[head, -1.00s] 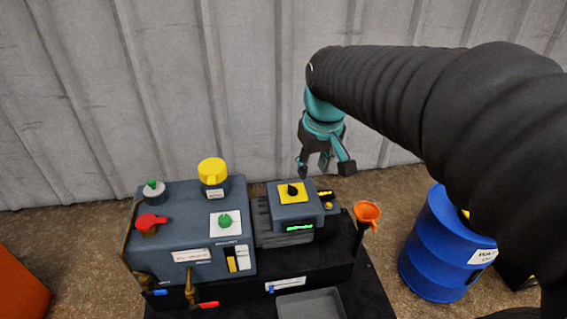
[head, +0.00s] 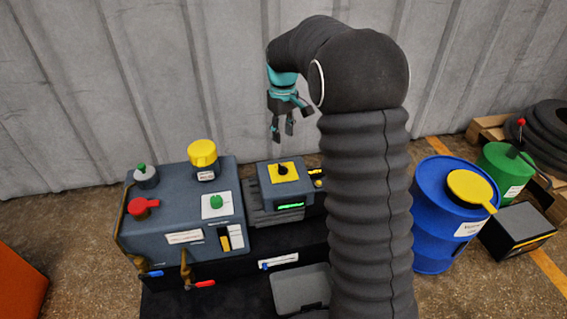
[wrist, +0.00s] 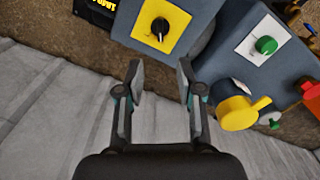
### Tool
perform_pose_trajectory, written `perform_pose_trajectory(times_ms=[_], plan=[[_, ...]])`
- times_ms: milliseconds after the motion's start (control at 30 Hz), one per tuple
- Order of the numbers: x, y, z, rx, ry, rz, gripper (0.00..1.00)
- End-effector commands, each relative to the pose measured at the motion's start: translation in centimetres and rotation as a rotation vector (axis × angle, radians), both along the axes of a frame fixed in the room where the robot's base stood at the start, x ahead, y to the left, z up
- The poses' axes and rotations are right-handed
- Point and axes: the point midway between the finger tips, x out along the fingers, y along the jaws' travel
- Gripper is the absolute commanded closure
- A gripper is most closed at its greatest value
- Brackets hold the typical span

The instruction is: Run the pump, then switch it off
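The pump unit is a dark grey-blue box (head: 291,190) with a black rotary knob (head: 283,169) on a yellow plate on top and a lit green display (head: 290,206) on its front. The knob and plate also show at the top of the wrist view (wrist: 160,28); the knob's pointer runs roughly along the view's vertical. My gripper (head: 283,138) hangs above and behind the pump unit in the head view. In the wrist view its two fingers (wrist: 159,82) are apart with nothing between them, clear of the knob.
Left of the pump stands a larger grey box (head: 165,215) with a yellow-capped filler (head: 203,154), a red handle (head: 143,206) and a green knob (head: 216,202). A grey tray (head: 300,285) lies in front. A blue drum (head: 430,230) stands right. The corrugated wall is close behind.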

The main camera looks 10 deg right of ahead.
Motion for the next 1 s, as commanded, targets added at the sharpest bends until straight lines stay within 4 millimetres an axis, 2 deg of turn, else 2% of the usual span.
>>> perform_pose_trajectory(times_ms=[400, 600, 800, 1000], plan=[[-0.1, 0.0, -7.8, 0.000, 0.004, -0.001, 0.64], [-0.1, 0.0, -10.7, 0.000, 0.002, -0.001, 0.64], [-0.1, 0.0, -12.0, 0.000, 0.000, -0.001, 0.64], [-0.1, 0.0, -12.3, 0.000, 0.000, -0.001, 0.64]])
